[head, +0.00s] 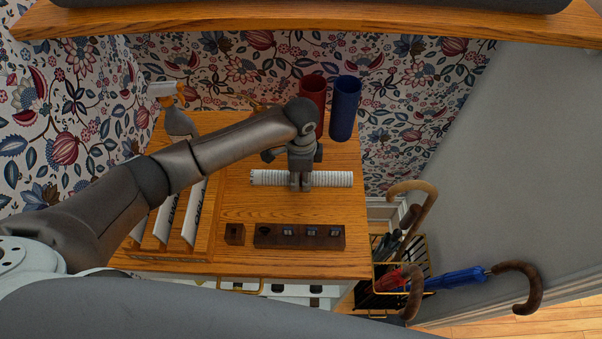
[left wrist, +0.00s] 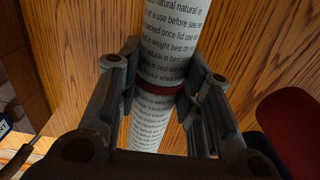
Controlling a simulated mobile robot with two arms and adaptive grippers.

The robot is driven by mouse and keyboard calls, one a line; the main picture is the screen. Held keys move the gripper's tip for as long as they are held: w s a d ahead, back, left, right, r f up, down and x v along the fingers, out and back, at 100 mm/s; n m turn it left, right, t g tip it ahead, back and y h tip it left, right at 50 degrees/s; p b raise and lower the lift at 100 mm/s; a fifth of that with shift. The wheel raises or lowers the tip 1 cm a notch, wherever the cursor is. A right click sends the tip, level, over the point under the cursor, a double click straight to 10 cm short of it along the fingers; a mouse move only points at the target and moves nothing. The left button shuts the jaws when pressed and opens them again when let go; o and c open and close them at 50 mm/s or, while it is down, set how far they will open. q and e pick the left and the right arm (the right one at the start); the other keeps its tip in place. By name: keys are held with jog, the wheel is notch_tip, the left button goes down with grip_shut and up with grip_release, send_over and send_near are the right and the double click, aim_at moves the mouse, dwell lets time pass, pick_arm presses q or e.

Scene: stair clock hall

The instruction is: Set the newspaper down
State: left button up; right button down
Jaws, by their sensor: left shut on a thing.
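The newspaper (head: 332,179) is a white printed roll lying level, left to right, over the wooden cabinet top (head: 265,207). In the left wrist view the newspaper (left wrist: 170,35) shows lines of black text and a dark red band around it. My left gripper (head: 300,183) points down and is shut on the roll near its middle, with a finger on each side of the band. I cannot tell whether the roll touches the wood or hangs just above it. My right gripper is in neither view.
A dark block with slots (head: 300,236) and a small dark cube (head: 235,234) stand in front. A sorter with white papers (head: 193,213) and a spray bottle (head: 176,118) are left. Red (head: 313,92) and blue (head: 344,107) cylinders stand behind. An umbrella rack (head: 408,265) is right.

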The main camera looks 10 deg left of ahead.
pick_arm(q)
jog(key=shift+f, duration=0.15)
jog(key=o, duration=1.1)
notch_tip(320, 180, up, 12)
jog(key=shift+r+b, duration=0.2)
jog(key=shift+b, duration=0.5)
